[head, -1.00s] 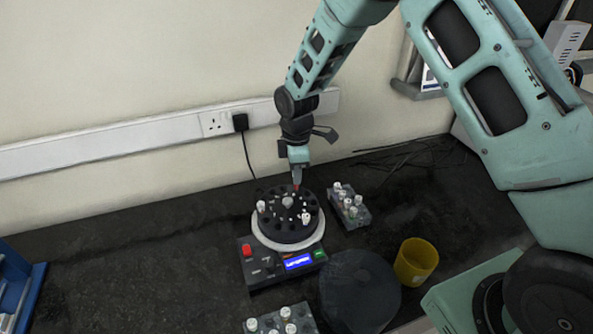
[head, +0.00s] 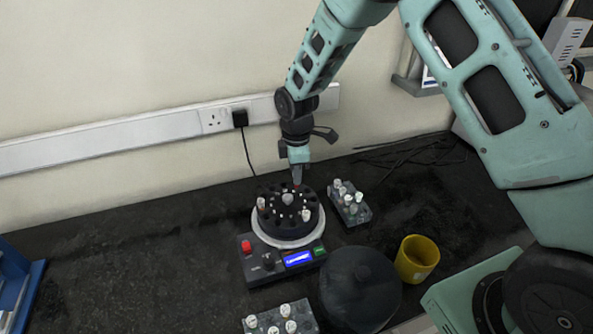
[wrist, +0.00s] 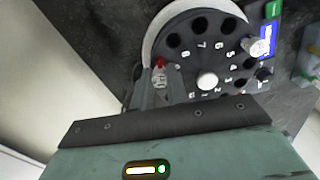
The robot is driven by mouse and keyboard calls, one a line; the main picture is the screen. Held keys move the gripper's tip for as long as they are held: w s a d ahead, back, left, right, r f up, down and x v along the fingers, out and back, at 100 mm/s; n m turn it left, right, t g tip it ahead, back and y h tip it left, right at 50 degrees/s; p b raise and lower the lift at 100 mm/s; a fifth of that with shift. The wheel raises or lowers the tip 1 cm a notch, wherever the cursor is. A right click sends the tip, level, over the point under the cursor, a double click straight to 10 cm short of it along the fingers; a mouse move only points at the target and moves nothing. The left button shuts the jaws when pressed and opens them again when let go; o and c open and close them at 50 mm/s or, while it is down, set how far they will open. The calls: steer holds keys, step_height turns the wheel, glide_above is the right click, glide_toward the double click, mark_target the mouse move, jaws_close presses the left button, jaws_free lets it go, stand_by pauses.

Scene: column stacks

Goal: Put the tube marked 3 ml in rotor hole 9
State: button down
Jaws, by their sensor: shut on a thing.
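The black rotor (head: 274,214) sits in the centrifuge with a ring of numbered holes; it fills the top of the wrist view (wrist: 188,55). My gripper (head: 297,180) is at the rotor's far edge in the head view. In the wrist view its fingers (wrist: 160,88) are shut on a small tube (wrist: 160,75) with a red part on top. The tube is at the rim, beside the hole by the number 8. I cannot read its marking or tell how deep it sits. Two white-capped tubes (head: 261,203) (head: 306,215) stand in other rotor holes.
The centrifuge front (head: 268,264) has a red button and a lit display. A rack of tubes (head: 352,211) stands right of it, another (head: 272,322) in front. A dark round lid (head: 360,287) and a yellow cup (head: 416,258) are at right.

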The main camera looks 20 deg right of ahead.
steer(key=shift+f+b, duration=0.45)
steer(key=shift+f, duration=0.45)
steer(key=c, duration=1)
jaws_free()
steer(key=shift+r, duration=0.1)
steer(key=shift+r+p, duration=2.15)
steer(key=shift+r, duration=0.8)
